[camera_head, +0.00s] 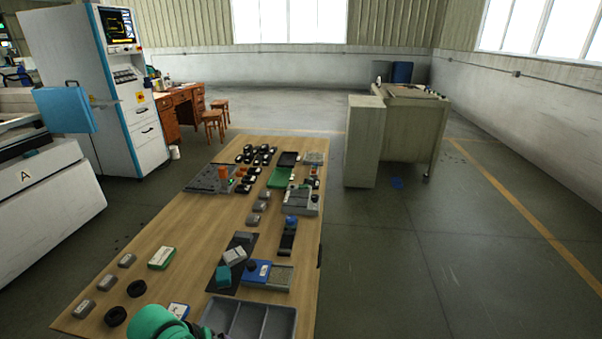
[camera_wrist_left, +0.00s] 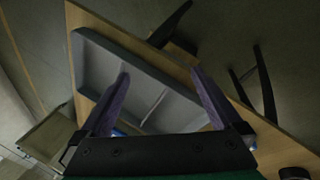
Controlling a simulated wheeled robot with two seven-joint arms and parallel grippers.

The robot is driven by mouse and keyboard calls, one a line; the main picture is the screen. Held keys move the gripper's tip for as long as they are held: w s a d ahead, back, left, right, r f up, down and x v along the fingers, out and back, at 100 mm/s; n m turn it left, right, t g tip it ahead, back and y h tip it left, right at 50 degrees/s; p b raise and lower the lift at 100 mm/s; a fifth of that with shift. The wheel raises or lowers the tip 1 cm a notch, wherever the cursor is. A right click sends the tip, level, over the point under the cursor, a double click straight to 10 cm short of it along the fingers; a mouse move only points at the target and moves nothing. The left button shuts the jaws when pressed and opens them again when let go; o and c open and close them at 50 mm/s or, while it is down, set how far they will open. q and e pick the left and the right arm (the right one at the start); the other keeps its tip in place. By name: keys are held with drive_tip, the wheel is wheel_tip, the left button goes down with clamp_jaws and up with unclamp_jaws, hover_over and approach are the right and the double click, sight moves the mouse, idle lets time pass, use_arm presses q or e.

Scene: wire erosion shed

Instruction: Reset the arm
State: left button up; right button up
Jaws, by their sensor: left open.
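My left gripper (camera_wrist_left: 159,76) is open and empty in the left wrist view. Its two purple fingers stand apart over a grey divided tray (camera_wrist_left: 85,62), with no object between them. In the head view a green part of my left arm shows at the bottom edge, beside the same grey tray (camera_head: 290,309); the fingers are mostly cut off there. The tray's visible compartments look empty. My right gripper is not in view.
The long wooden table (camera_head: 180,232) carries black rings (camera_head: 137,288), grey blocks, a green-and-white box (camera_head: 161,257), a blue box (camera_head: 257,271) and many small parts farther back. A tall machine cabinet (camera_head: 112,90) stands left. Floor right of the table is clear.

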use_arm(q)
drive_tip(key=s+a+m+t+y, duration=0.1)
drive_tip(key=s+a+m+y, duration=0.2)
drive_tip(key=s+a+m, duration=0.35)
drive_tip(key=s+d+f+g, duration=0.1)
drive_tip(key=s+f, duration=0.1)
drive_tip(key=f, duration=0.9)
drive_tip(key=s+f, duration=0.3)
drive_tip(key=f, duration=0.9)
drive_tip(key=s+a+f+g, duration=0.1)
drive_tip(key=s+a+f, duration=0.1)
drive_tip(key=s+f, duration=1.1)
drive_tip(key=s, duration=0.3)
drive_tip(key=shift+s+a+f+m, duration=0.2)
drive_tip(key=shift+a+f+m, duration=0.05)
drive_tip(key=shift+f+m, duration=0.15)
drive_tip(key=shift+c, duration=0.2)
